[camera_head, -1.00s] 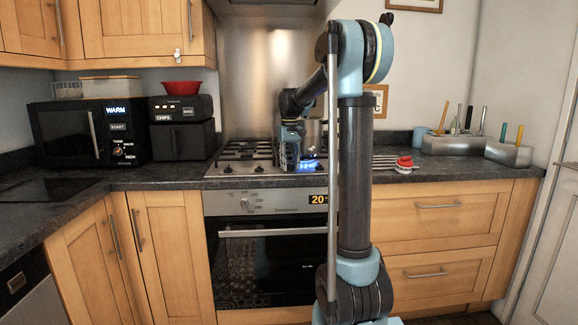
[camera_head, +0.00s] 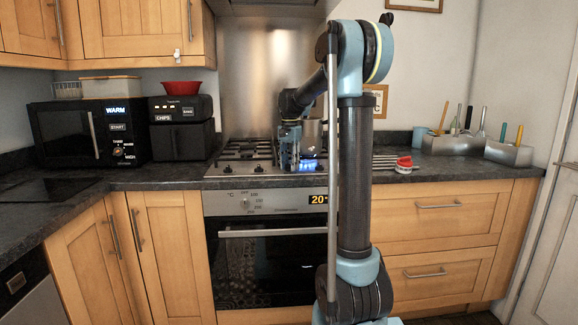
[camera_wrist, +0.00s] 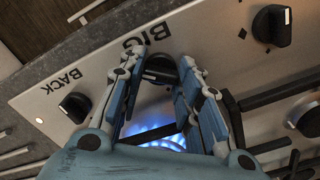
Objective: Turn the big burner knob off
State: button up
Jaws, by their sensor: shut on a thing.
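The big burner knob (camera_wrist: 160,68) is black and sits on the steel hob panel beside the printed word BIG in the wrist view. My gripper (camera_wrist: 162,57) has a fingertip on each side of this knob and is shut on it. The fingers hide part of the knob. A blue flame (camera_wrist: 160,136) burns beyond the fingers, partly covered by them, and it also shows in the head view (camera_head: 308,154). In the head view my gripper (camera_head: 289,160) points down at the hob's front edge; the knob cannot be made out there.
Another black knob (camera_wrist: 75,106) sits by the word BACK, and one more knob (camera_wrist: 271,26) is on the other side. Black pan supports (camera_wrist: 280,95) lie close to the fingers. A metal pot (camera_head: 313,131) stands behind my gripper.

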jog(key=m, duration=0.5)
jog(key=shift+w+m, duration=0.1)
jog(key=shift+m, duration=0.2)
jog(key=m, duration=0.4)
jog(key=shift+m, duration=0.3)
jog(key=shift+a, duration=0.1)
jog(key=o, duration=1)
jog(key=shift+o, duration=0.2)
notch_tip(320, 180, up, 12)
